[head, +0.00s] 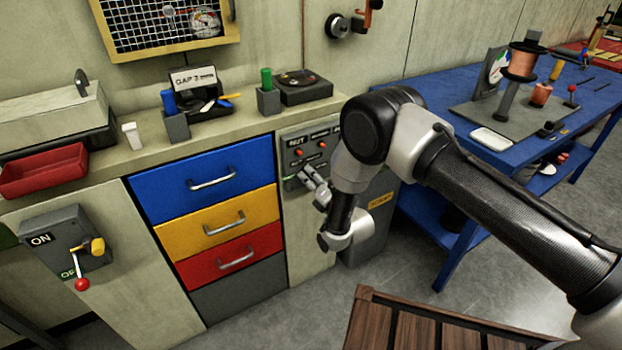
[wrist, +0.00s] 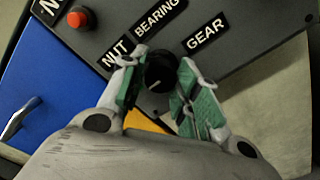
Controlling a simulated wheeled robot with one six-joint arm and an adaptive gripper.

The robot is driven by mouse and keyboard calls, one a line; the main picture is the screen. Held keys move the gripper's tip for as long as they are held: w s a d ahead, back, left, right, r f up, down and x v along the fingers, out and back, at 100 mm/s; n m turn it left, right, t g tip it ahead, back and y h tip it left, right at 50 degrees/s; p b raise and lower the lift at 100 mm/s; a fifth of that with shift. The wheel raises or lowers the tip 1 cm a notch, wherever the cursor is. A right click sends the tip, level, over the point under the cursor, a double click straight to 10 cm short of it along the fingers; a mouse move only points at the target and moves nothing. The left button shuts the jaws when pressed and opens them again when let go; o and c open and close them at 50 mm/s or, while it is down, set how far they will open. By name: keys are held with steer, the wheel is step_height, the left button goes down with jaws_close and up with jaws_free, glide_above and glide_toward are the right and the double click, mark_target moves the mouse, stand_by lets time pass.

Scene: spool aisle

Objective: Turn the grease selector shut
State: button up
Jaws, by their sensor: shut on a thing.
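The grease selector is a round black knob (wrist: 159,72) on a grey panel, seen in the wrist view under the labels NUT, BEARING and GEAR. A small pale mark shows near the knob's lower left edge. My gripper (wrist: 160,84) is shut on the knob, with one green-padded finger on its left and one on its right. In the head view my gripper (head: 312,182) is at the lower part of the grey control panel (head: 309,142), and the knob is hidden there.
Left of the panel are blue (head: 212,180), yellow and red drawers with protruding handles. An ON/OFF lever box (head: 62,243) is at the far left. A blue workbench (head: 425,203) stands to the right. A brown wooden slatted object (head: 385,325) is at the bottom.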

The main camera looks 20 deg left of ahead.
steer(key=shift+f, duration=0.1)
steer(key=o, duration=1)
steer(key=v, duration=1.2)
